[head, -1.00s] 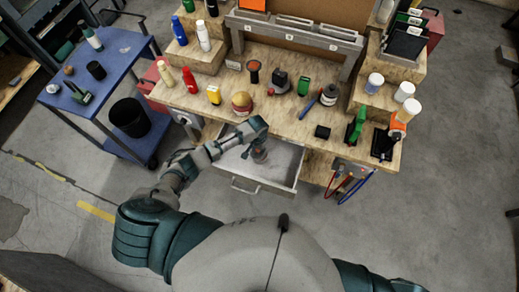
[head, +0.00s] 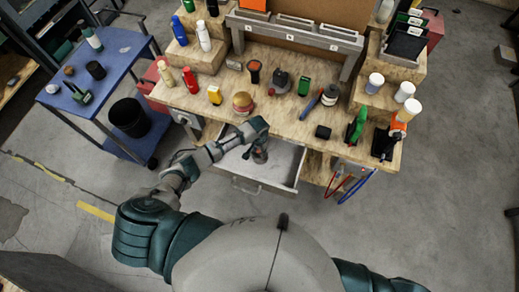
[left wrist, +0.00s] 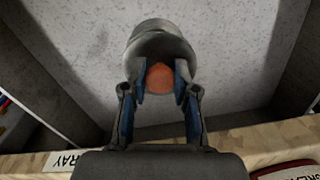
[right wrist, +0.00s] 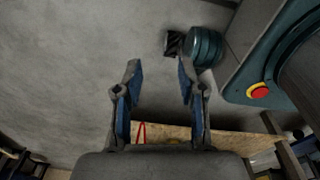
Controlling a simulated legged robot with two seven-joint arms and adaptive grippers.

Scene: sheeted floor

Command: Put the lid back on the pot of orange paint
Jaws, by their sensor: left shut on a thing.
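My left gripper (head: 258,143) reaches down into the open drawer (head: 286,157) at the front of the workbench. It is shut on a grey round thing (head: 261,156) in the drawer. In the left wrist view the fingers (left wrist: 160,92) stand on both sides of an orange round part (left wrist: 160,78), with the grey rounded body (left wrist: 160,36) behind it. I cannot tell whether this is the paint pot or its lid. No separate lid can be picked out with certainty. My right gripper (right wrist: 159,72) is open and empty, away from the drawer, and is not visible in the head view.
A blue cart (head: 122,52) and a black bin (head: 130,117) stand at left. Pliers (head: 357,182) hang at the bench's front right. The drawer walls are close around the left gripper.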

